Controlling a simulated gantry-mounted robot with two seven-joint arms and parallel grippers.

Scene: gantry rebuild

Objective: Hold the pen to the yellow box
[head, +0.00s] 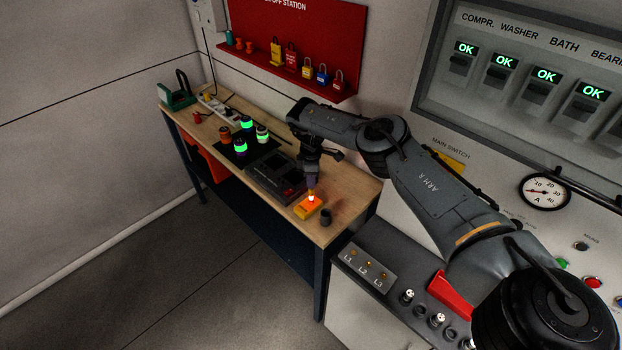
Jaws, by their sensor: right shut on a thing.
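The yellow box (302,211) is small and lies near the front right of the wooden bench. My right gripper (311,178) points down above it and is shut on the pen (311,193). The pen is roughly upright, and its lower end glows bright white-orange at the top of the yellow box. It appears to touch the box, but the glow hides the exact contact. My left gripper does not show in the head view.
A dark cup-like piece (326,216) stands just right of the yellow box. A dark device (276,178) lies behind it. Several green-glowing cylinders stand on a black mat (264,152). A red lock board (290,45) hangs on the wall. A control console (375,268) borders the bench's right end.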

